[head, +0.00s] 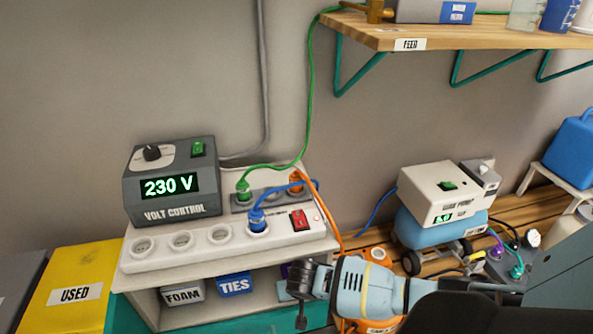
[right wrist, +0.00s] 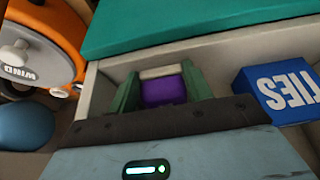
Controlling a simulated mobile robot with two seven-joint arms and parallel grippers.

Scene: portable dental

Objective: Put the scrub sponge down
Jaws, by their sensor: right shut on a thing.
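The scrub sponge (right wrist: 164,91) is a purple block with a pale strip along its far edge, seen in the right wrist view. My right gripper (right wrist: 163,92) is shut on it, one green finger on each side. The sponge is at the open cubby (head: 262,288) under the power strip, beside the blue TIES box (right wrist: 272,92). I cannot tell whether it touches the cubby floor. In the head view my right gripper (head: 291,290) reaches in from the right, and the sponge is not clearly visible. My left gripper is not in view.
The FOAM box (head: 183,292) and TIES box (head: 234,285) stand in the cubby. Above are the power strip (head: 200,243) with plugged cables and the volt control box (head: 172,187). A yellow USED box (head: 72,285) is at left. An orange WIND reel (right wrist: 45,35) is beside the cubby.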

